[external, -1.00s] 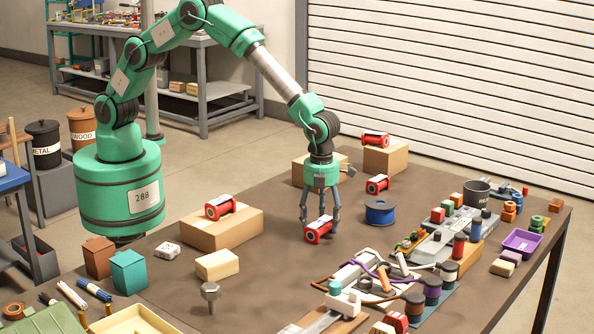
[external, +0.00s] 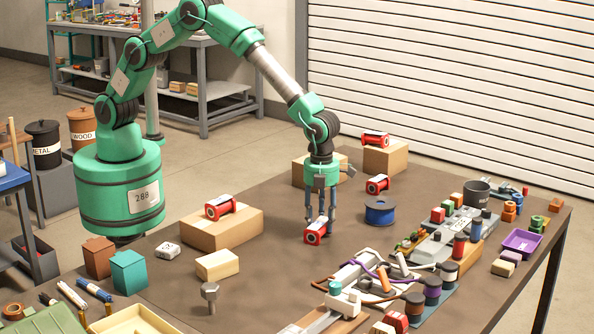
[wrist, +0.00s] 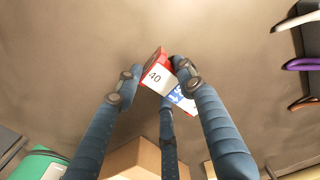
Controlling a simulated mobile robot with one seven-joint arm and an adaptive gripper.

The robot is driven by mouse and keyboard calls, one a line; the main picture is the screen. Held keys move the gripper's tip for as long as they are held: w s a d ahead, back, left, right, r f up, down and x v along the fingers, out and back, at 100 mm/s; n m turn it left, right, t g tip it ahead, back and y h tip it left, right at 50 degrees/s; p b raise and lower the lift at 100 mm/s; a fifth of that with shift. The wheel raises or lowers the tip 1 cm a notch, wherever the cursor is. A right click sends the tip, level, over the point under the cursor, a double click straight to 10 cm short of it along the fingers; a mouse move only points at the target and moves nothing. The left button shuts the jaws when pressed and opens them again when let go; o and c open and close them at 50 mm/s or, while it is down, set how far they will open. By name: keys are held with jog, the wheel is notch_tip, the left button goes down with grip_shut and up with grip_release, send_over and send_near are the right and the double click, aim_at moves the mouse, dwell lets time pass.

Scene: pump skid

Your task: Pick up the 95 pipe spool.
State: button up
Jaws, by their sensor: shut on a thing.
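My gripper (external: 320,222) has three dark blue fingers shut on a red pipe spool (external: 312,236) at table level, below my wrist. In the wrist view the held spool (wrist: 157,76) lies between the fingertips and carries a white label reading 40 and a blue patch. Three other red spools show in the external view: one on the left cardboard box (external: 221,207), one on the back box (external: 375,140) and one on the table behind my gripper (external: 377,184). Their numbers are too small to read, so I cannot tell which is the 95 spool.
A blue reel (external: 380,212) stands just right of my gripper. A cardboard box (external: 238,230) and a pale block (external: 217,265) are to the left. A fixture with hoses (external: 375,275) lies front right. The table between them is clear.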

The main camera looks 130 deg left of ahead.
aim_at(321, 219)
jog(key=shift+r, duration=0.1)
notch_tip(321, 219, up, 10)
jog(key=shift+f+p, duration=0.1)
jog(key=shift+p, duration=1.15)
